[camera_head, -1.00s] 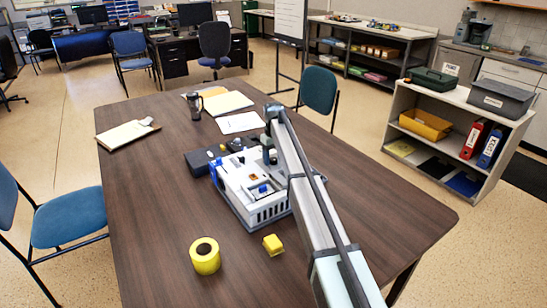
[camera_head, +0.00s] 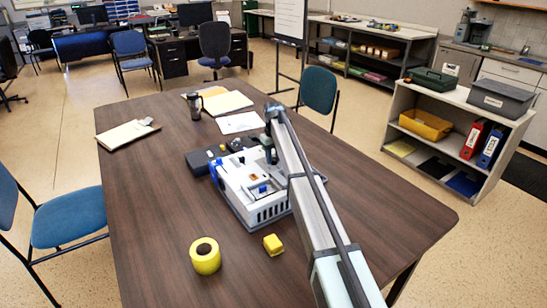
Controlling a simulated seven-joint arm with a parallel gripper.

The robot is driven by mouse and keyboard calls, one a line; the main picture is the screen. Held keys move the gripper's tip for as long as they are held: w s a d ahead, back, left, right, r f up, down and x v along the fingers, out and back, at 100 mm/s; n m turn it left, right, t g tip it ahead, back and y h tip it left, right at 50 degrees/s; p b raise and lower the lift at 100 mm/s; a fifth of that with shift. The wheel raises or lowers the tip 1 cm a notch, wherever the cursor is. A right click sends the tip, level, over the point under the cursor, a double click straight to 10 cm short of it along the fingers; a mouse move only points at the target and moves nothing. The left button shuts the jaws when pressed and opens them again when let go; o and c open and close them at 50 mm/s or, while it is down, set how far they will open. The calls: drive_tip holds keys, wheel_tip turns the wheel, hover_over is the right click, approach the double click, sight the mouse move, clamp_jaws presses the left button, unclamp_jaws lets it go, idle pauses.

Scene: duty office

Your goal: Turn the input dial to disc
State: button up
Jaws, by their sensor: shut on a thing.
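A white and blue device (camera_head: 258,202) with vents on its front side stands on the brown table, partly behind my arm. Small blue and orange parts show on its top. My gripper (camera_head: 270,155) is at the far end of the device, low over its upper right part. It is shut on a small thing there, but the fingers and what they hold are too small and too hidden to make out. I cannot read any dial marking or tell where the dial points.
A black case (camera_head: 200,163) with small items lies against the device's far left side. A yellow tape roll (camera_head: 205,256) and a yellow block (camera_head: 273,245) lie in front. The table's left side is clear.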

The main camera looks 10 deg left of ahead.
drive_tip(key=m, duration=1.7)
drive_tip(key=shift+m, duration=0.3)
drive_tip(key=m, duration=0.3)
drive_tip(key=shift+m, duration=0.3)
drive_tip(key=m, duration=0.9)
drive_tip(key=shift+m, duration=1.8)
